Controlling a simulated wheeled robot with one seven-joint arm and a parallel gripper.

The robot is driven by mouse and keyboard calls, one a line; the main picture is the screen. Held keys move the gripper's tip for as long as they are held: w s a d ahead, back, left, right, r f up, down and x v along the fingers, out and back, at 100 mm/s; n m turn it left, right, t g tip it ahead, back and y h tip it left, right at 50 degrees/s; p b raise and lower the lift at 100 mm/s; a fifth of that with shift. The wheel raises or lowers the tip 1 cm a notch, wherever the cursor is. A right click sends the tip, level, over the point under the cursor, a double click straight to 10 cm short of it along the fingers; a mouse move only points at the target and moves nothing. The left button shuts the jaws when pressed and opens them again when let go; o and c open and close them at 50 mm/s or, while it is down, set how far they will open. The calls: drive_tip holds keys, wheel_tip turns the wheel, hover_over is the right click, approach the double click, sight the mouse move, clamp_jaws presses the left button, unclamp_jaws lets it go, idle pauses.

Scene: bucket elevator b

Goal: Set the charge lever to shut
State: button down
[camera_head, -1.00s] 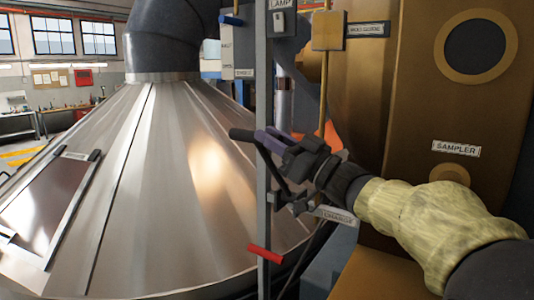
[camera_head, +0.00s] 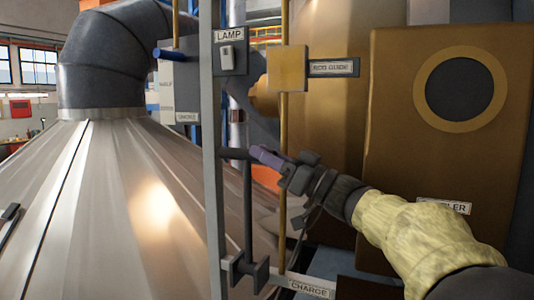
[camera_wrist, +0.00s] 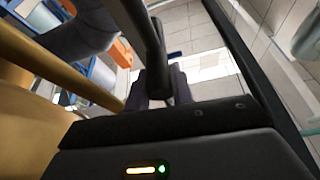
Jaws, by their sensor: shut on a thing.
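My gripper (camera_head: 262,156), with purplish fingertips, is shut on the handle from the right. In the wrist view, the lever (camera_wrist: 135,25) comes down from the top and its handle (camera_wrist: 156,60) lies between the fingers (camera_wrist: 160,88). The fingers partly hide the handle's grip point.
A grey post (camera_head: 213,200) stands just left of the lever, and a yellow rod (camera_head: 283,190) stands just right. A LAMP box (camera_head: 230,55), a blue handle (camera_head: 170,54) and a ROD GUIDE block (camera_head: 288,69) are above. A large metal cone (camera_head: 130,210) fills the left.

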drive_tip(key=shift+w+d+f+m, duration=0.15)
drive_tip(key=shift+w+f+m, duration=0.15)
drive_tip(key=shift+f, duration=0.15)
drive_tip(key=c, duration=1.4)
unclamp_jaws()
drive_tip(key=shift+o, duration=1)
drive_tip(key=shift+w+d+r, duration=0.1)
drive_tip(key=shift+w+d, duration=0.1)
drive_tip(key=shift+d, duration=0.05)
drive_tip(key=shift+s+a+r, duration=0.15)
drive_tip(key=shift+s+a, duration=0.1)
drive_tip(key=shift+s, duration=0.05)
drive_tip(key=shift+s+d+f+b, duration=0.1)
drive_tip(key=shift+d+f+b, duration=0.2)
drive_tip(key=shift+d+b, duration=0.15)
drive_tip(key=b+v, duration=0.3)
drive_tip(key=v, duration=0.3)
drive_tip(key=shift+s+d, duration=0.2)
drive_tip(key=shift+s, duration=0.05)
